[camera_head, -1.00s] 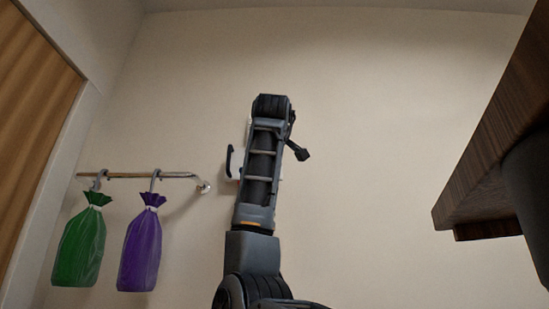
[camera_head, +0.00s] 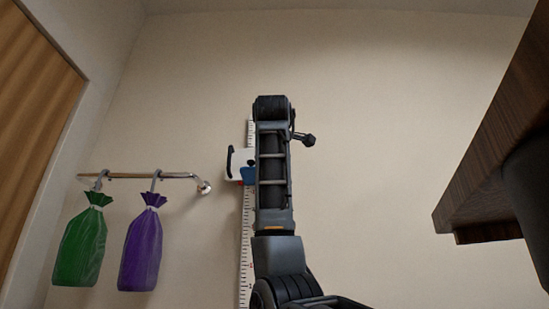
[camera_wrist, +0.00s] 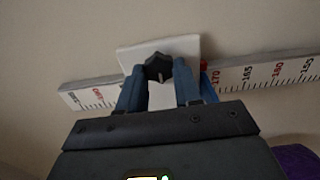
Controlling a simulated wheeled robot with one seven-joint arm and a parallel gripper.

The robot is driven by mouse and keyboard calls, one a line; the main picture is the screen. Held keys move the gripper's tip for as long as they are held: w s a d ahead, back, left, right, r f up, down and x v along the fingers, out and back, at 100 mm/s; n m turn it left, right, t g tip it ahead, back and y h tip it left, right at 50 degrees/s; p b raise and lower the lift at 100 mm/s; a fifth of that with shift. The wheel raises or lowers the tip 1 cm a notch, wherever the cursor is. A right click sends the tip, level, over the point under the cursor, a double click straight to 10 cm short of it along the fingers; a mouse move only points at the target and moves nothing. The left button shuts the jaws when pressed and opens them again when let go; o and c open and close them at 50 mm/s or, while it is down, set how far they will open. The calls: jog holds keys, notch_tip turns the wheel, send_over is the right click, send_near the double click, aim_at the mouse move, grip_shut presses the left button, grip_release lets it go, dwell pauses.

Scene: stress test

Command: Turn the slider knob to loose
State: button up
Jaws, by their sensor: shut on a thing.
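A white slider plate (camera_wrist: 150,50) sits on a long white measuring scale (camera_wrist: 270,72) fixed to the wall. A small black faceted knob (camera_wrist: 158,68) stands out from the plate. My gripper (camera_wrist: 158,73) has its two blue fingers on either side of the knob and is shut on it. No loose or tight marking can be read. In the head view, the slider plate (camera_head: 238,166), with a dark curved handle (camera_head: 229,160) on its left, shows partly behind my arm. The scale (camera_head: 246,245) runs upright. The knob is hidden there by my arm.
A wall rail (camera_head: 135,175) at left carries a green bag (camera_head: 80,243) and a purple bag (camera_head: 141,250). A dark wooden board (camera_head: 490,150) juts in from the right. The wall between my arm and the board is bare.

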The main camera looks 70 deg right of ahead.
jog(key=o, duration=1)
jog(key=shift+o, duration=0.2)
jog(key=b+v, duration=0.2)
jog(key=v, duration=0.5)
jog(key=shift+s+a+b, duration=0.15)
jog(key=shift+a+b, duration=0.15)
jog(key=shift+a, duration=0.05)
